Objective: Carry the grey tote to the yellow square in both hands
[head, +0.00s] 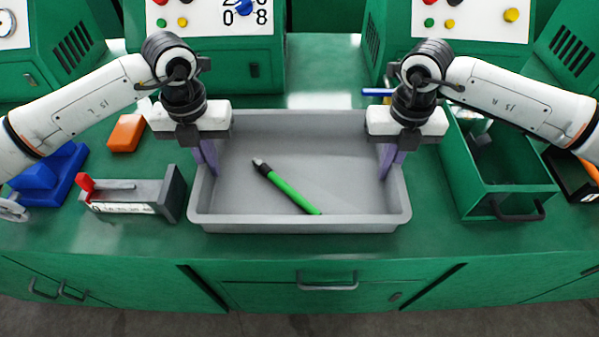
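The grey tote (300,220) is a shallow, open tray in the middle of the green worktop, its front wall close to the front edge. It looks level. A green pen-like object (290,192) with a dark and pale tip lies inside it. My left gripper (207,165) points down at the tote's left side wall, and my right gripper (388,168) points down at its right side wall. Both have purple fingers at the rims. Whether they are closed on the walls is hard to see. The yellow square is not visible in this view.
Left of the tote stand a grey fixture (140,197) with a red lever, an orange block (127,132) and a blue object (48,177). A green bin (477,190) with a black handle stands close on the right. Green machines (245,65) line the back.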

